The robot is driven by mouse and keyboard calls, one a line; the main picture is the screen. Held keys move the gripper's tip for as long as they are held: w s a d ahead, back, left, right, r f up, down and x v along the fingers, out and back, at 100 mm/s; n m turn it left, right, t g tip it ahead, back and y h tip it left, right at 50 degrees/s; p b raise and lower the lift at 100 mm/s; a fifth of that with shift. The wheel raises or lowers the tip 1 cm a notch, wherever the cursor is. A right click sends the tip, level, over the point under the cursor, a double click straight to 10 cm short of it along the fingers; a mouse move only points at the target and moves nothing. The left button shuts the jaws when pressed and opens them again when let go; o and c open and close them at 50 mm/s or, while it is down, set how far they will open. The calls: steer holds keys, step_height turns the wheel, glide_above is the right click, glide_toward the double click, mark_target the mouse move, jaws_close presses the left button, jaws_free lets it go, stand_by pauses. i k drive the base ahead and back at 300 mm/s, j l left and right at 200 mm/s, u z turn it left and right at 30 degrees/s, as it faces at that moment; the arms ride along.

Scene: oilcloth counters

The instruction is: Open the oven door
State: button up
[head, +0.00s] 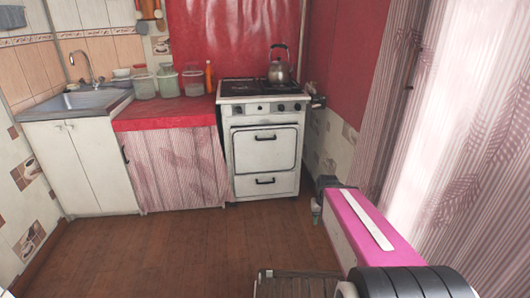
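The white stove (263,112) stands against the red back wall. Its oven door (266,153) is a white panel with a dark handle (265,138) near its top, and it looks closed. My arm reaches in from the lower right, with a pink link. At its far end is a small dark part, seemingly my gripper (316,208), low and in front of the stove, to the right of it. The fingers are too small to make out. It is apart from the oven door and no object shows in it.
A lower drawer (265,183) with its own handle sits under the oven door. A kettle (279,66) stands on the stove top. A red counter (165,113) with jars and a sink cabinet (85,160) are to the left. Curtains (460,130) hang at right. The wooden floor (190,250) ahead is mostly clear.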

mark_target(262, 149)
steer(key=i+j+z, duration=0.1)
steer(key=i+j, duration=0.15)
steer(key=i, duration=0.2)
steer(key=i+j, duration=0.25)
steer(key=i, duration=0.2)
steer(key=z, duration=0.05)
